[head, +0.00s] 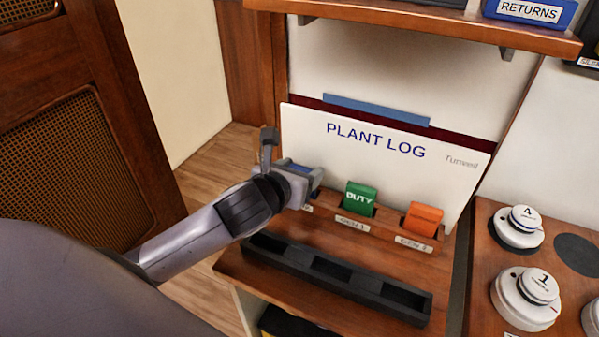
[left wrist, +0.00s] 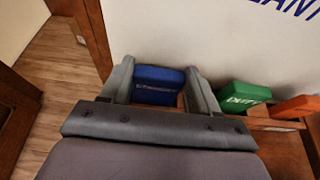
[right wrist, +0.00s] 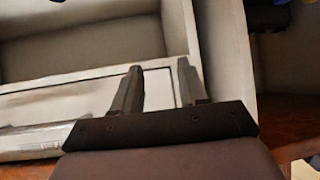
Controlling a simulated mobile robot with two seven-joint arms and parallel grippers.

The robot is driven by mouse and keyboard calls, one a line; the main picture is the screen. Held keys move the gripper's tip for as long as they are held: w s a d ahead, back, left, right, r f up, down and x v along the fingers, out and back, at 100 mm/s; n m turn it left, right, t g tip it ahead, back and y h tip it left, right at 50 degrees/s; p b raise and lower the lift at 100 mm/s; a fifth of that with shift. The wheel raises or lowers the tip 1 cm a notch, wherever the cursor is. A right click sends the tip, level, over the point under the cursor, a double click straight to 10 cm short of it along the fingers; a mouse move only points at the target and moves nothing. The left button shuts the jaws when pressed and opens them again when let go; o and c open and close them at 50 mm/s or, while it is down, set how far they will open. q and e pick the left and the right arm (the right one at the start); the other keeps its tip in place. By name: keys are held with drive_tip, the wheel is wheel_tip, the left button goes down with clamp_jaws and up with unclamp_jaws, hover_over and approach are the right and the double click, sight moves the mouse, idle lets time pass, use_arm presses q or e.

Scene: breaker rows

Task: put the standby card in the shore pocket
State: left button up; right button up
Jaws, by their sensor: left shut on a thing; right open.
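A blue card (left wrist: 158,88) with blurred white lettering sits between the fingers of my left gripper (left wrist: 160,80). In the head view my left gripper (head: 312,185) is shut on this card (head: 297,168) at the left end of the wooden pocket rack (head: 388,235). The left pocket and most of its label are hidden behind the gripper, so I cannot tell how deep the card sits. A green DUTY card (head: 360,198) stands in the GEN 1 pocket, and an orange card (head: 423,219) stands in the GEN 2 pocket. My right gripper (right wrist: 157,82) is open and empty.
A long black tray (head: 335,275) with empty compartments lies in front of the rack. A white PLANT LOG board (head: 385,155) stands behind it. White round knobs (head: 525,300) are at the right. A shelf (head: 430,28) hangs above. In the right wrist view there is a pale recessed panel (right wrist: 85,45).

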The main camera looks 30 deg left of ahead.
use_arm(q)
drive_tip(key=shift+f, duration=0.1)
drive_tip(key=o, duration=1.1)
drive_tip(key=shift+c, duration=0.2)
drive_tip(key=shift+s+r, duration=0.4)
drive_tip(key=shift+s, duration=0.1)
drive_tip(key=p+v, duration=0.3)
drive_tip(key=v, duration=0.8)
drive_tip(key=shift+f, duration=0.1)
